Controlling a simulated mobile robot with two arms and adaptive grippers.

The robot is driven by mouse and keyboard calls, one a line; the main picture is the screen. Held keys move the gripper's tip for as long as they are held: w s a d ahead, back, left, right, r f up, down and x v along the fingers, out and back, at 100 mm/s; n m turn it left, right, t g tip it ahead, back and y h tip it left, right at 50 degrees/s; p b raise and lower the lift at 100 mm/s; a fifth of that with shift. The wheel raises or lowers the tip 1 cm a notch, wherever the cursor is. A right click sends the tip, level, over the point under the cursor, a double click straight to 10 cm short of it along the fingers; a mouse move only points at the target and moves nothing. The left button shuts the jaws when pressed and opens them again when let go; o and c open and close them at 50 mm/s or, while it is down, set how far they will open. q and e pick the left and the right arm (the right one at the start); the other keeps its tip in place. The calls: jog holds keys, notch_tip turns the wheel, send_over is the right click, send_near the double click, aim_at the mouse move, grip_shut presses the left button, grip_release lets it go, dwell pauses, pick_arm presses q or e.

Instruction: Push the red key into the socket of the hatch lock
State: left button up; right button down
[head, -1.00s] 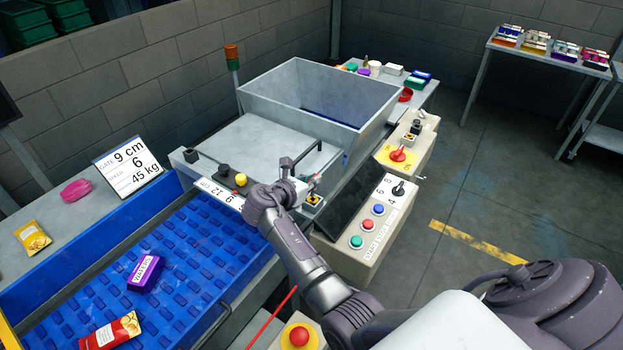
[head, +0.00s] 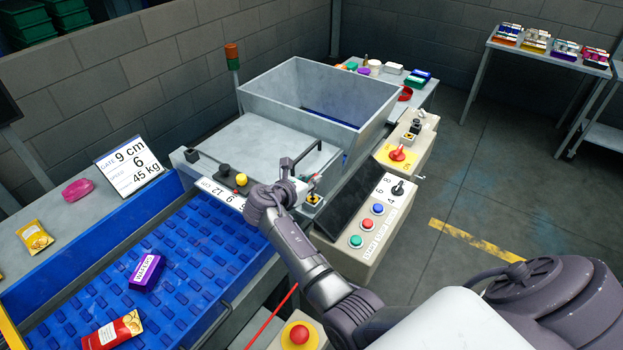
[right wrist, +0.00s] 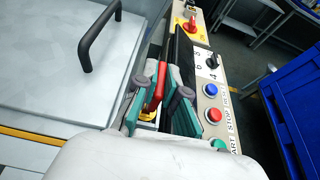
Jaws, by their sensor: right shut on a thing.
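The red key (right wrist: 159,82) stands between the teal-padded fingers of my right gripper (right wrist: 160,92), which is shut on it in the right wrist view. The yellow-marked hatch lock (right wrist: 149,113) shows just below the key; it also shows in the head view (head: 314,200), right beside the gripper (head: 305,187). The socket itself is hidden, so I cannot tell how far the key is in it. The grey hatch (head: 250,148) is down, with its black handle (right wrist: 92,42) just left of the gripper. My left gripper is not in view.
A control box with coloured buttons (head: 369,225) and a dark panel (head: 345,198) stand close to the right. A red rotary switch (head: 397,154) is behind them. The hopper (head: 320,85) rises behind the hatch. A blue conveyor (head: 190,255) with packages lies at left.

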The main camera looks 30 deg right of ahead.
aim_at(312, 191)
dwell(0.4)
jog(key=shift+r+p, duration=0.1)
jog(key=shift+p, duration=0.35)
dwell(0.6)
jog(key=shift+p, duration=0.4)
jog(key=shift+f+b, duration=1.15)
jog(key=shift+f, duration=0.95)
jog(key=c, duration=1.2)
grip_release()
